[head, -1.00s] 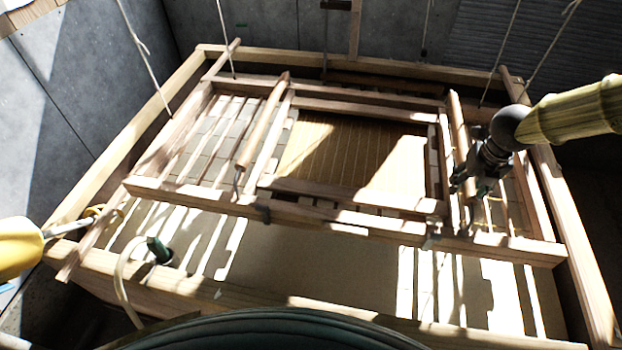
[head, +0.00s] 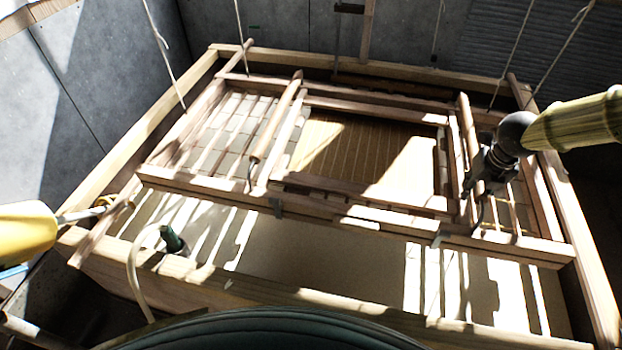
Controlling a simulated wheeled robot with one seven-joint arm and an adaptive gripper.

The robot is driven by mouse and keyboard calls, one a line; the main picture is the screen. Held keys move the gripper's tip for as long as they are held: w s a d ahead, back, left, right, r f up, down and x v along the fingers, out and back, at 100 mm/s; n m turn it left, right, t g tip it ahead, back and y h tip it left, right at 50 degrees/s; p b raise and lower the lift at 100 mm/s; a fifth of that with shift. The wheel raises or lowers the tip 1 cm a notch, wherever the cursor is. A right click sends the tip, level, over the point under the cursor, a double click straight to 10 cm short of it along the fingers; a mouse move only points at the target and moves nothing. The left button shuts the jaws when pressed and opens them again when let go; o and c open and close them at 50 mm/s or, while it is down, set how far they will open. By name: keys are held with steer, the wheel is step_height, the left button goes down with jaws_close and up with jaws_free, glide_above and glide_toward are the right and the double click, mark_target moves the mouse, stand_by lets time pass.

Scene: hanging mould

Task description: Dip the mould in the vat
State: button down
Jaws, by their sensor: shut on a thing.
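The mould (head: 360,214) is a wooden frame with a tan slatted screen (head: 345,150) in its middle and a raised bar handle on each side. It hangs level-looking inside the vat (head: 105,185), a large wooden box holding pale, cream liquid (head: 310,250). I cannot tell whether the mould's underside touches the liquid. My gripper (head: 471,190), on the right, is shut on the right handle (head: 465,125) near its front end. The left handle (head: 276,118) is free. The fingertips are dark and partly shaded.
Cords (head: 165,55) hang from above at both sides. A pale hose with a green end (head: 172,240) lies over the vat's front left rim. A yellow-handled object (head: 28,228) is at the left edge. Grey walls (head: 90,90) close off the back and left.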

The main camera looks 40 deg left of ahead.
steer(key=shift+w+f, duration=0.15)
steer(key=shift+f, duration=0.15)
step_height(320, 180, down, 24)
steer(key=t+b, duration=0.1)
steer(key=b, duration=2.3)
steer(key=shift+f+y, duration=0.15)
steer(key=shift+y, duration=0.15)
steer(key=shift+g, duration=0.6)
steer(key=w+a+p+v, duration=0.1)
steer(key=p+v, duration=0.6)
steer(key=p, duration=0.3)
steer(key=w+a+p+v, duration=0.1)
steer(key=p+v, duration=0.6)
steer(key=p, duration=0.2)
steer(key=w+a+r+p+v, duration=0.1)
steer(key=w+p+v, duration=0.1)
steer(key=p+v, duration=0.6)
steer(key=shift+r+p, duration=0.2)
steer(key=shift+p, duration=1.15)
steer(key=shift+w, duration=0.1)
